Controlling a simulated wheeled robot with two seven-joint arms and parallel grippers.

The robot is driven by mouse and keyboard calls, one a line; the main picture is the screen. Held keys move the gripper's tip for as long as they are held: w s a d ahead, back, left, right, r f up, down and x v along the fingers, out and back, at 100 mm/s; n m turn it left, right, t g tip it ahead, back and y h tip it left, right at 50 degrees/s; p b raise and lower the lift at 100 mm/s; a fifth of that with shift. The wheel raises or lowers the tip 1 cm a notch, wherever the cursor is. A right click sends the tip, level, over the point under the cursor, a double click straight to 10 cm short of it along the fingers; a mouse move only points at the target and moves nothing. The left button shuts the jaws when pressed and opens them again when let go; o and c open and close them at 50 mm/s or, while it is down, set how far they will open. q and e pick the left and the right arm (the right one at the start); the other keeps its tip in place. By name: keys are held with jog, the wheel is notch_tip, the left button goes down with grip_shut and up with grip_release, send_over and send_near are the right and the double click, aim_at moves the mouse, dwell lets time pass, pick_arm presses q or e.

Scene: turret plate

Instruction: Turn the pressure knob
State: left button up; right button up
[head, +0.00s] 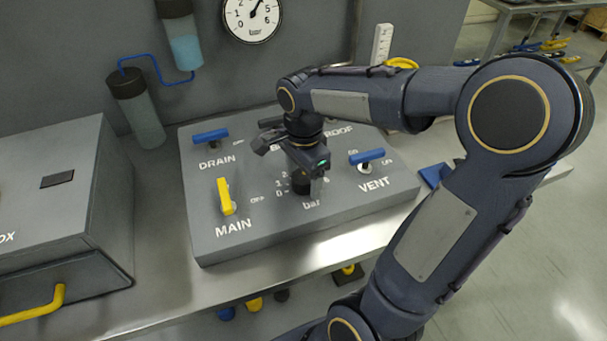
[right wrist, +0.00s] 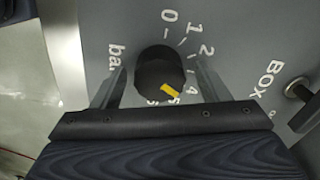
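The pressure knob (head: 301,186) is a round black knob by the "bar" scale, partly hidden under my right gripper in the head view. In the right wrist view the knob (right wrist: 158,70) shows a yellow mark lying toward the 4 and 5 side of its printed scale. My right gripper (head: 303,172) points down over it. In the wrist view its fingers (right wrist: 160,72) stand open on either side of the knob, with a visible gap on both sides. My left gripper is not in view.
The grey panel (head: 225,245) also carries a yellow MAIN lever (head: 225,196), a blue DRAIN lever (head: 211,136) and a blue VENT lever (head: 367,156). A round gauge (head: 252,18) hangs behind, its needle pointing up and right. A grey box (head: 60,205) stands at left.

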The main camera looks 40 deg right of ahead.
aim_at(303, 176)
notch_tip(303, 176, up, 8)
jog(key=shift+f, duration=0.1)
dwell(0.5)
dwell(0.4)
jog(key=s+a+f+n+t+y, duration=0.3)
jog(key=s+a+n, duration=0.6)
jog(key=n, duration=0.8)
jog(key=s+f+t, duration=0.2)
jog(key=s, duration=0.1)
jog(key=shift+s+a+f+t+y, duration=0.2)
jog(key=shift+a+t+y, duration=0.1)
jog(key=shift+a+y, duration=0.1)
jog(key=shift+o, duration=0.4)
